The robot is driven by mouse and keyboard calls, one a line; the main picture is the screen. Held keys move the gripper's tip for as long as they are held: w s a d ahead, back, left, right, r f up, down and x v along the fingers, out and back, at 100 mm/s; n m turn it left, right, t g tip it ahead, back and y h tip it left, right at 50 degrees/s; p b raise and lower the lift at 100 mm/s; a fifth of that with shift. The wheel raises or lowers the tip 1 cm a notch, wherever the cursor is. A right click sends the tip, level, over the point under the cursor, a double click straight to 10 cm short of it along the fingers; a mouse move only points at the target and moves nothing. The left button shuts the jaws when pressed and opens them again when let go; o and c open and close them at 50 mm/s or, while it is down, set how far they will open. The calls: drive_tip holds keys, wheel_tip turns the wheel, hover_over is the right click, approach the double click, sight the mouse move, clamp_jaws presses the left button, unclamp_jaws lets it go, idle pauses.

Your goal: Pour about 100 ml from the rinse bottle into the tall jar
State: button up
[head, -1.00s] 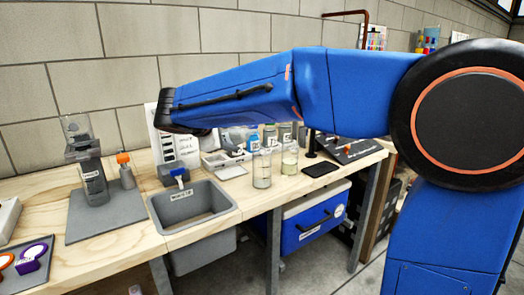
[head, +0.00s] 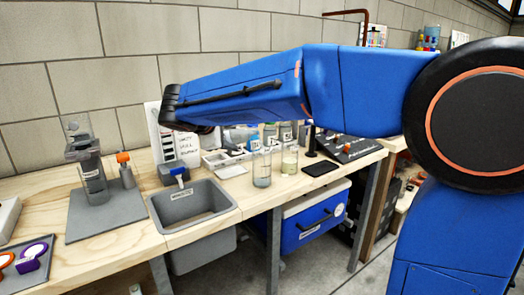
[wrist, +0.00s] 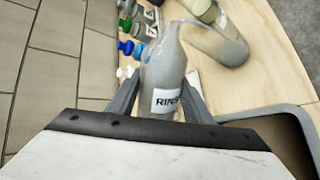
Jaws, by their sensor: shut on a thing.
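The rinse bottle (wrist: 160,72), grey and translucent with a white label reading "RINS", is between my gripper's fingers (wrist: 152,98) in the wrist view. My gripper is shut on it. My arm hides the gripper and most of the bottle in the head view.
An orange-capped bottle (head: 126,172) and a filter stand (head: 92,172) are on the left. A black pad (head: 321,168) lies right of the jars. Several small bottles (wrist: 130,30) stand behind.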

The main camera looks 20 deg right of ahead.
drive_tip(key=shift+s+d+r+m+y+p, duration=0.1)
drive_tip(key=shift+d+r+m+y+p, duration=0.15)
drive_tip(key=shift+r, duration=0.4)
drive_tip(key=shift+s+r+m+y+p, duration=0.1)
drive_tip(key=shift+r+m+y, duration=0.2)
drive_tip(key=shift+r, duration=0.35)
idle(1.5)
